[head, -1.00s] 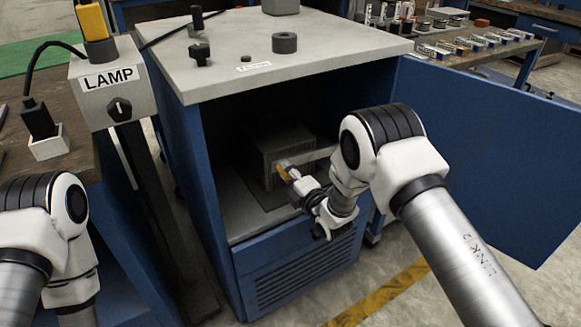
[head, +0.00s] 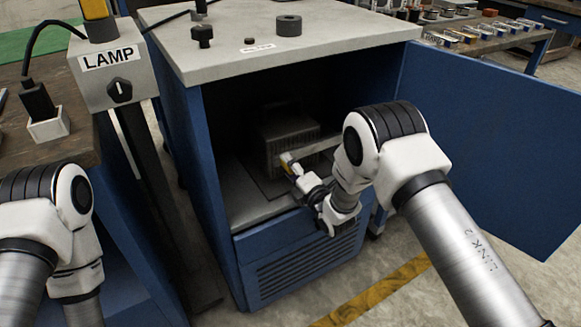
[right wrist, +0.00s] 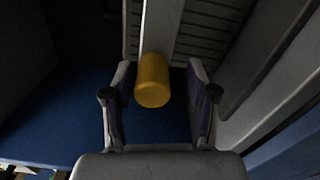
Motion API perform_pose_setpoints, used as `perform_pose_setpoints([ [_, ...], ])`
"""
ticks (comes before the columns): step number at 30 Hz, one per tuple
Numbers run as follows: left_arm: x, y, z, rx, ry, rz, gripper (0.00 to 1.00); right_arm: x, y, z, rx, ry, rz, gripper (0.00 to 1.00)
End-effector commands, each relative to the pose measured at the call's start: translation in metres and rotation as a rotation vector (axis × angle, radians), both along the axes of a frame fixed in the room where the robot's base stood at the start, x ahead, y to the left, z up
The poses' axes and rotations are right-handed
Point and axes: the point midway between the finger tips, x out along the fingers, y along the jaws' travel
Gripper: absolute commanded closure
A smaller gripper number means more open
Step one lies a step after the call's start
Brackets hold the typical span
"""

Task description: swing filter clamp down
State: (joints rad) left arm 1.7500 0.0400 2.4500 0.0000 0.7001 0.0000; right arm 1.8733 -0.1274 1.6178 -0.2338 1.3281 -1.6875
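In the right wrist view the yellow grip (right wrist: 152,82) sits at the end of a pale metal bar (right wrist: 163,28). My right gripper (right wrist: 160,90) is open there. Its fingers stand on either side of the yellow grip, with a gap visible on both sides. In the head view the right gripper (head: 297,170) is small and partly hidden. My left gripper is outside the view; only left arm links show.
The blue cabinet (head: 300,260) has a dark interior and a grey top (head: 330,35) with knobs. Its open door (head: 490,150) stands to the right, beside my right arm. A LAMP box (head: 112,80) on a post stands at left. A bench with small parts is at back right.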

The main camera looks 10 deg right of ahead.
Motion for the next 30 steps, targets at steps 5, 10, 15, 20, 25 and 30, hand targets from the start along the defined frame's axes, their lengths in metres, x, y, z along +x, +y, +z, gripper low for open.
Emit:
perform_pose_setpoints([
  [5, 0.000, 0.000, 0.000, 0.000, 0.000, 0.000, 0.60, -0.002, -0.001, 0.001, 0.000, -0.001, -0.001, 0.42],
  [10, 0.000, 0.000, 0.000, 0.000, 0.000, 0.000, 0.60, -0.027, -0.010, 0.001, 0.000, 0.001, 0.000, 0.42],
  [15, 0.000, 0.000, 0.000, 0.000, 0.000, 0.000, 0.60, -0.069, -0.026, 0.001, 0.001, 0.003, -0.003, 0.42],
  [20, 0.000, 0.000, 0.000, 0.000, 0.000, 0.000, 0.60, -0.100, -0.037, 0.000, 0.001, 0.002, -0.001, 0.42],
  [25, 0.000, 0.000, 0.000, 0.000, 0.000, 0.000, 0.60, -0.113, -0.041, 0.001, 0.000, 0.000, 0.000, 0.42],
  [30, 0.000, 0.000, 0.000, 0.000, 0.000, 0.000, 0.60, -0.113, -0.041, 0.001, 0.000, -0.001, 0.000, 0.42],
])
